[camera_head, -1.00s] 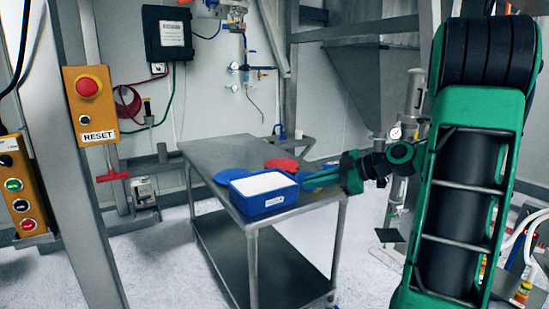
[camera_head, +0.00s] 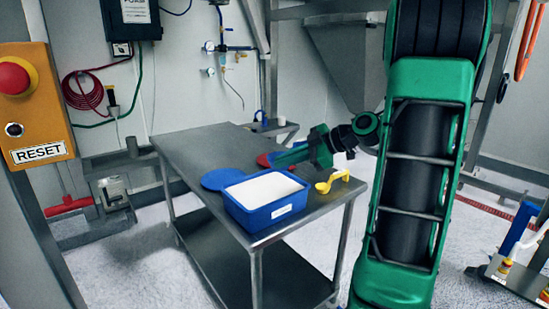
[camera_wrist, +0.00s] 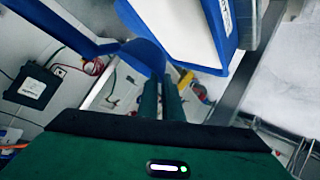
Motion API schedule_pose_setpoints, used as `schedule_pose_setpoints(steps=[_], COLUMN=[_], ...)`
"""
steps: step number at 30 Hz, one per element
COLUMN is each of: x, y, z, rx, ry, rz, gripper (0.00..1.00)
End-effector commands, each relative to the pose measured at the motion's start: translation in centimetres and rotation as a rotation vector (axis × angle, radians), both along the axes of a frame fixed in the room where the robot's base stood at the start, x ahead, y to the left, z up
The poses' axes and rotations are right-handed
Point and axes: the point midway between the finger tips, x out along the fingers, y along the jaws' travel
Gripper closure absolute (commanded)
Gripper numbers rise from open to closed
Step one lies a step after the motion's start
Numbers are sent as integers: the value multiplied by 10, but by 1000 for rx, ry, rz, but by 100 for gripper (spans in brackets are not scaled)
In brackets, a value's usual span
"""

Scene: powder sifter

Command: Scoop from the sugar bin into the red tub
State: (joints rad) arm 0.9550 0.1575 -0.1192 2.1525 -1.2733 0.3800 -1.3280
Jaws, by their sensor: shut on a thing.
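A blue bin (camera_head: 262,217) full of white powder stands on the steel table; its label is too small to read. It also shows at the top of the wrist view (camera_wrist: 228,20). My gripper (camera_head: 277,158) is behind the bin, above the table. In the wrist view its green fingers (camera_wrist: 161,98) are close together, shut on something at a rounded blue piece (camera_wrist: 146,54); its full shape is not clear. A red round thing (camera_head: 263,160) is partly hidden behind my gripper; I cannot tell whether it is the red tub or a lid.
A yellow scoop (camera_head: 332,181) lies on the steel table (camera_head: 190,150) right of the bin. A round blue lid (camera_head: 222,179) lies behind it. A post with a RESET box (camera_head: 38,110) stands at left. The table's far left part is clear.

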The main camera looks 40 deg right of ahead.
Motion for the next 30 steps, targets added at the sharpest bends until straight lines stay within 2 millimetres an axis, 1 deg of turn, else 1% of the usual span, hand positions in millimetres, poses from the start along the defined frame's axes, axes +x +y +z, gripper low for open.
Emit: schedule_pose_setpoints(steps=[5, 11, 30], x=[-1, -1, 0], y=[-2, -2, -1], z=[-2, -9, -47], rx=[0, 1, 2], ry=[0, 0, 0], rz=[-2, -4, -1], gripper=[100, 100, 100])
